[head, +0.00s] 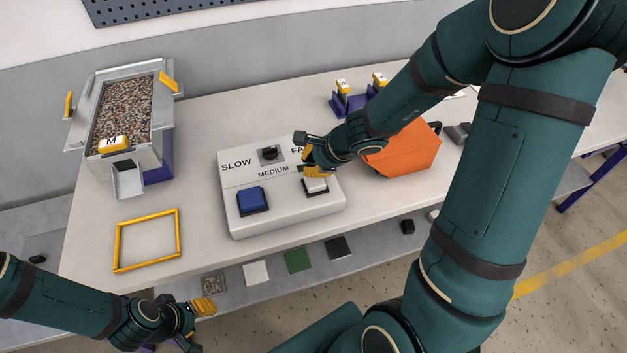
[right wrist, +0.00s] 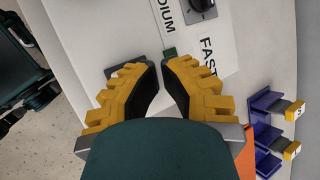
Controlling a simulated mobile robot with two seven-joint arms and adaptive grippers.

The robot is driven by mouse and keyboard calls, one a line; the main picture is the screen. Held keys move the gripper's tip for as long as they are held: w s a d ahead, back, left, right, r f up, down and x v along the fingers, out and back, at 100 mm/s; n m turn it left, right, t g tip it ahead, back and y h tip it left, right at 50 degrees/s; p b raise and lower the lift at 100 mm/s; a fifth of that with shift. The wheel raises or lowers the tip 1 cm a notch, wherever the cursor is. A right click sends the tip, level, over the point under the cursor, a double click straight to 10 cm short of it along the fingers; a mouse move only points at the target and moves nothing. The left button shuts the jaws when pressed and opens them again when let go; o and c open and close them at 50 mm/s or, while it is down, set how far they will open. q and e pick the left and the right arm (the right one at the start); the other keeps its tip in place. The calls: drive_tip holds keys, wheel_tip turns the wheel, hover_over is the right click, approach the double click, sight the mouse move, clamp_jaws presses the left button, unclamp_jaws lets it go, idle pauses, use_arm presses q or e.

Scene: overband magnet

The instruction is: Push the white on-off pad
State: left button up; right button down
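The white pad (head: 316,185) sits in a dark frame at the right front of a pale sloped control box (head: 285,220). A blue pad (head: 252,200) is to its left, and a black knob (head: 269,153) sits behind them among SLOW, MEDIUM and FAST labels. My right gripper (head: 313,168) is over the white pad's back part and partly covers it; I cannot tell whether it touches. In the right wrist view its yellow fingers (right wrist: 161,75) have a narrow gap between the tips and hold nothing. My left gripper (head: 200,308) is low at the left, away from the box.
A hopper of gravel (head: 122,112) with a yellow M block stands at the back left. A yellow frame (head: 147,240) lies on the table left of the box. An orange block (head: 408,150) stands right of it, close to my right arm. Several sample squares lie on the lower shelf.

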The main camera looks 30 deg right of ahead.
wheel_tip(320, 180, up, 6)
drive_tip(key=p, duration=0.5)
idle(0.4)
